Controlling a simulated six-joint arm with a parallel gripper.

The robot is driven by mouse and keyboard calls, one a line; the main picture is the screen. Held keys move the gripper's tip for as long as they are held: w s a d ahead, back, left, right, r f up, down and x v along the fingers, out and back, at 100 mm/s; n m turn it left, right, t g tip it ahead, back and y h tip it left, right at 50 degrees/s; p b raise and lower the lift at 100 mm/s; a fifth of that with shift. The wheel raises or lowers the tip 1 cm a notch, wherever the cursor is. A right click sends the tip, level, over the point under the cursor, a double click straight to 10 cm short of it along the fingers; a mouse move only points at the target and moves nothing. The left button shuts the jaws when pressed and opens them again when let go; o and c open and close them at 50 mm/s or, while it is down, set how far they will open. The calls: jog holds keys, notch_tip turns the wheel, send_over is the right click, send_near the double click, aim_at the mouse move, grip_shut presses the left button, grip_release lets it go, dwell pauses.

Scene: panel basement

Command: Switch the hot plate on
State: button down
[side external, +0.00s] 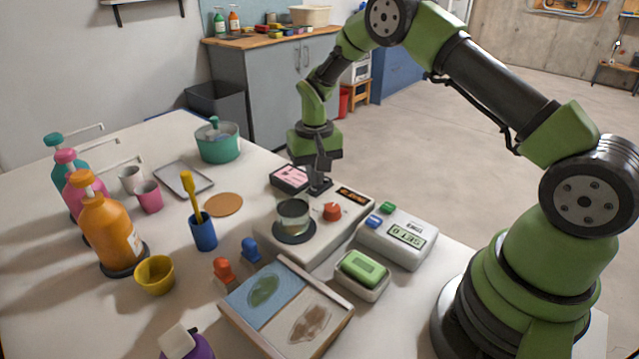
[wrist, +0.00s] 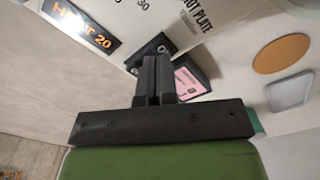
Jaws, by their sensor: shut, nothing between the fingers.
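The hot plate (side external: 285,253) is a pale box with a dark round plate and a glass vessel (side external: 294,214) on it. A red knob (side external: 332,211) sits on its top. Its dark display (side external: 355,195) shows orange text, reading "20" at its end in the wrist view (wrist: 82,29). My gripper (side external: 319,178) is shut and empty, pointing down over the hot plate's far end. In the wrist view its fingertips (wrist: 151,62) are at a small black switch-like part (wrist: 148,52), partly hidden by them. I cannot tell whether they touch it or which way it is set.
A black box with a pink label (side external: 290,178) stands just beyond the hot plate. A white device with a green display (side external: 397,238) and a soap dish (side external: 362,274) are to the right. A framed tray (side external: 340,322) lies in front. Bottles and cups fill the left.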

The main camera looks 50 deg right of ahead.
jog(key=shift+r, duration=2.95)
jog(key=shift+r, duration=0.1)
